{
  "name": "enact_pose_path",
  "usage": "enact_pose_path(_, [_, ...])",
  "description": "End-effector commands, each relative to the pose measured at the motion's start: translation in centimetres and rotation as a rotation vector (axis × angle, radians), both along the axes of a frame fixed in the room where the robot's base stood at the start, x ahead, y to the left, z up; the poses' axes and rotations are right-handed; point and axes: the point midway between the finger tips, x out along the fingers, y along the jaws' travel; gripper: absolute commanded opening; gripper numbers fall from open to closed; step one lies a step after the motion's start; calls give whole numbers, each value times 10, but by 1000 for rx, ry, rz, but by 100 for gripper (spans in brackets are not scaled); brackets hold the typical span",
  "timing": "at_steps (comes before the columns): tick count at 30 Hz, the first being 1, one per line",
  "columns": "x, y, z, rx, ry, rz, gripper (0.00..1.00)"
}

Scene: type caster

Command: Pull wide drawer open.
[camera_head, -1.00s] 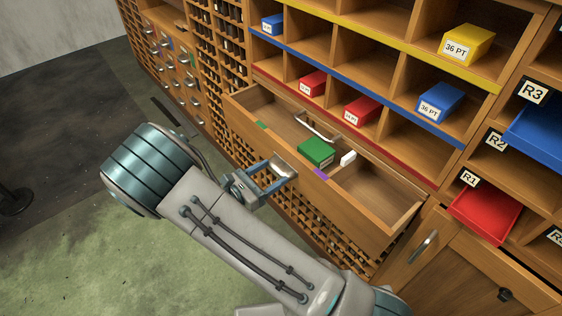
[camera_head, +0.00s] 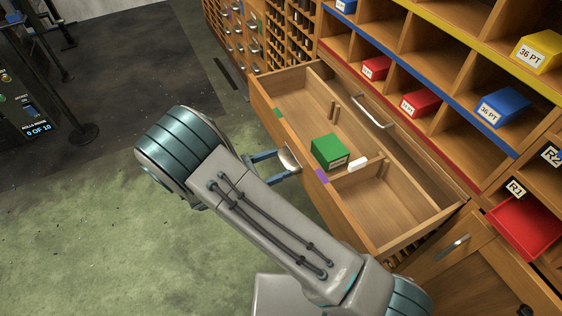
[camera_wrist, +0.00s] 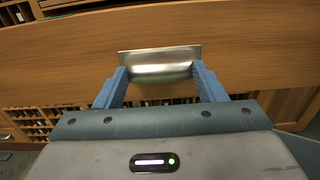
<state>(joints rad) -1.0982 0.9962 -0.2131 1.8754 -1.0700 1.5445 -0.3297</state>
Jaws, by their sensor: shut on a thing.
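The wide drawer (camera_head: 312,178) stands pulled well out of the wooden cabinet in the head view, its inside visible. Its front panel (camera_wrist: 60,60) spans the wrist view. A metal cup handle (camera_wrist: 160,63) is on the front. My gripper (camera_head: 278,160) is at this handle, with its blue fingers shut on it, one at each side in the wrist view. In the drawer lie a green box (camera_head: 329,151) and a small white block (camera_head: 358,164), beside a low divider.
Shelves above hold red (camera_head: 419,102), blue (camera_head: 502,107) and yellow boxes (camera_head: 540,52). A red bin (camera_head: 524,228) sits at the right. A metal bar handle (camera_head: 372,111) is behind the drawer. Green floor (camera_head: 150,245) is open at the left; a post (camera_head: 65,120) stands far left.

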Motion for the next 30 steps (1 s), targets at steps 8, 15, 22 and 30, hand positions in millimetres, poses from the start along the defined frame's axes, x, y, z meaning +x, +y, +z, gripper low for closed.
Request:
enact_pose_path(8, [-3, 2, -2, -2, 3, 0, 23])
enact_pose_path(15, [-3, 2, -2, -2, 3, 0, 79])
enact_pose_path(22, [-1, 1, -1, -1, 2, -1, 79])
enact_pose_path(30, [-14, 25, 0, 0, 1, 3, 79])
